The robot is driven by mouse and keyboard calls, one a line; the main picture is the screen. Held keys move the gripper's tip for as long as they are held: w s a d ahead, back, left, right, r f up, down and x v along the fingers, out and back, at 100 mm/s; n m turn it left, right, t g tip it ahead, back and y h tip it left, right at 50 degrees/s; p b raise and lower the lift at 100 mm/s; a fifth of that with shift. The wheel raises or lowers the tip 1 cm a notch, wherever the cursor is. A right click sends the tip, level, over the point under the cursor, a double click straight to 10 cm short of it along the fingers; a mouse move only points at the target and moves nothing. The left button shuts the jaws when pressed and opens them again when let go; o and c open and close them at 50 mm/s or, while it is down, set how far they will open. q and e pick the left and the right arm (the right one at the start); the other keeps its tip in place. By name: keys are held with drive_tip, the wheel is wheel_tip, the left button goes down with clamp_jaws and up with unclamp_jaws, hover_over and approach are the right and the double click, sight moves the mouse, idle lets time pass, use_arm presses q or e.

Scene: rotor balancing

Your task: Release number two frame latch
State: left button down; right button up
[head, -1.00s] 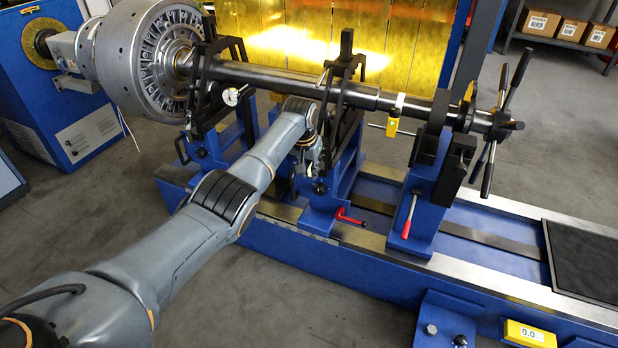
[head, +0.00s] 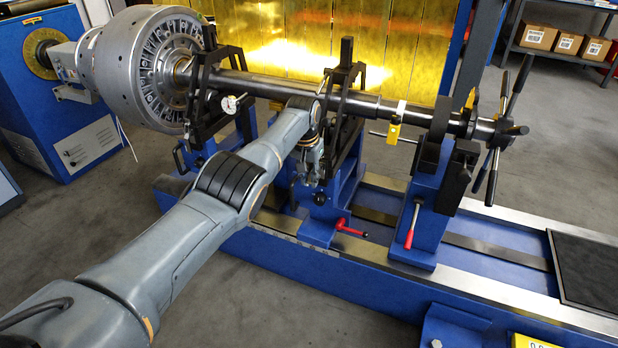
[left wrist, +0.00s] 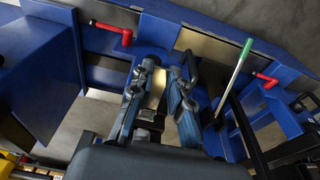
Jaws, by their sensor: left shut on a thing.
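The black frame (head: 342,75) on the middle blue stand clasps the long steel shaft (head: 280,83) in the head view. My left gripper (head: 309,170) is low on this frame's left side. In the left wrist view its two fingers (left wrist: 164,80) straddle a small gap and look closed on a small dark part, which I take to be the frame's latch handle. A black bar (left wrist: 191,68) shows beside the right finger. The fingers hide most of the grip. My right gripper is not in view.
The finned rotor (head: 155,65) is at the left end of the shaft. Another black frame (head: 205,95) with a dial gauge (head: 230,104) stands left of my gripper. A red-handled lever (head: 350,229) sticks out below it. The right stand (head: 428,210) carries the shaft's spoked end.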

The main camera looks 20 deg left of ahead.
use_arm(q)
drive_tip(key=c, duration=1.2)
unclamp_jaws()
drive_tip(key=shift+f, duration=0.1)
drive_tip(key=shift+r, duration=0.75)
drive_tip(key=r, duration=0.3)
drive_tip(key=s+r, duration=0.1)
drive_tip(key=r, duration=0.3)
drive_tip(key=s+r, duration=0.1)
drive_tip(key=r, duration=0.2)
drive_tip(key=shift+r, duration=0.25)
drive_tip(key=shift+w, duration=0.1)
